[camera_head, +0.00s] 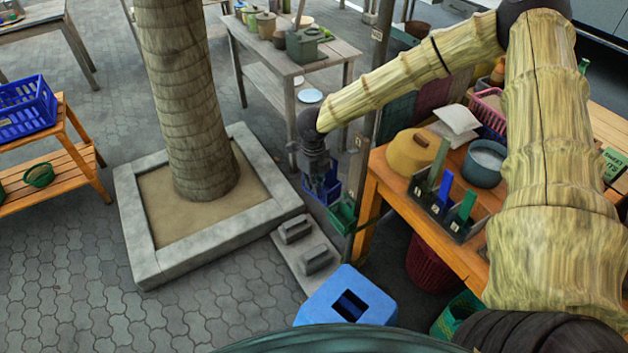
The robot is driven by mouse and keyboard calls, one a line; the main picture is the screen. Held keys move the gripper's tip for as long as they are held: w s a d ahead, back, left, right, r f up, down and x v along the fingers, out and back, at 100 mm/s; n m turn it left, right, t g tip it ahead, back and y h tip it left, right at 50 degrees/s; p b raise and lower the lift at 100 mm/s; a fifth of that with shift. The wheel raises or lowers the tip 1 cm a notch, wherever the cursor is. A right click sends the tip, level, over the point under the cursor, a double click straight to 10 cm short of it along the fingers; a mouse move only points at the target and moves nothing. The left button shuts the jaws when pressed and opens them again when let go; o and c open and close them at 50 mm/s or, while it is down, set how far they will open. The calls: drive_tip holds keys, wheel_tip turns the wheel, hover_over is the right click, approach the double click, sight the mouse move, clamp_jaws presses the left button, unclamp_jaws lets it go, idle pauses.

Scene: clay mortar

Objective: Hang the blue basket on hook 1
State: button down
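A small blue basket (323,188) is in the middle of the view, beside a dark upright post (379,48). My gripper (320,168) points down directly over this basket, and its fingers overlap the basket's upper part. I cannot tell whether the fingers are shut on it or only in front of it. A green basket (342,217) is just below and to the right of the blue one, close to the post. Hook 1 cannot be made out; a small pale mark (357,142) shows on the post near my gripper.
An orange wooden table (378,178) at right carries a tan pot, a blue-grey pot and a tool rack. A tree trunk (185,95) stands in a stone-edged planter (150,265). A blue bin (345,297) is in front. A larger blue crate (25,108) sits on the left bench.

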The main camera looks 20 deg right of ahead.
drive_tip(key=shift+w+d, duration=0.1)
drive_tip(key=shift+d, duration=0.15)
drive_tip(key=w+d+f, duration=0.1)
drive_tip(key=d, duration=0.8)
drive_tip(key=shift+d, duration=0.2)
idle(1.2)
drive_tip(key=shift+w+d+f, duration=0.1)
drive_tip(key=shift+d+f, duration=0.15)
drive_tip(key=shift+d, duration=0.05)
idle(0.7)
drive_tip(key=c, duration=1.6)
unclamp_jaws()
drive_tip(key=shift+o, duration=0.2)
drive_tip(key=shift+r, duration=0.1)
wheel_tip(320, 180, up, 12)
drive_tip(key=shift+a, duration=0.35)
